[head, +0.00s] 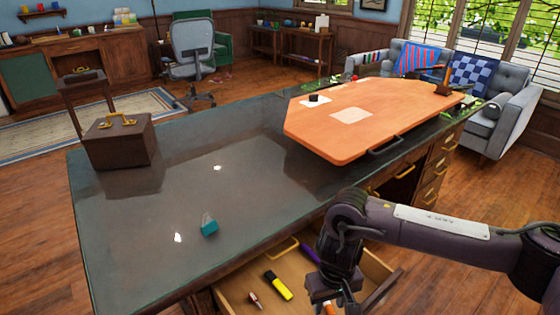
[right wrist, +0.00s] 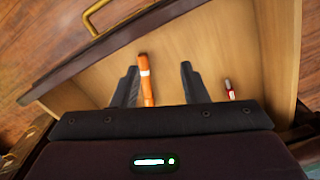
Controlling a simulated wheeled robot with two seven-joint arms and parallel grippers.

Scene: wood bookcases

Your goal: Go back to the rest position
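My right gripper (head: 328,297) points down over the open desk drawer (head: 238,299) at the bottom of the head view. In the right wrist view my right gripper (right wrist: 157,70) has its two dark fingers spread apart. An orange marker with a white band (right wrist: 146,80) lies in the drawer, showing between the fingers close to the left one. The right finger is clear of it. My left gripper is not in view.
The drawer also holds a yellow highlighter (head: 278,285), a purple item (head: 310,253) and a small red-and-white item (right wrist: 229,90). The desktop's middle is mostly clear.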

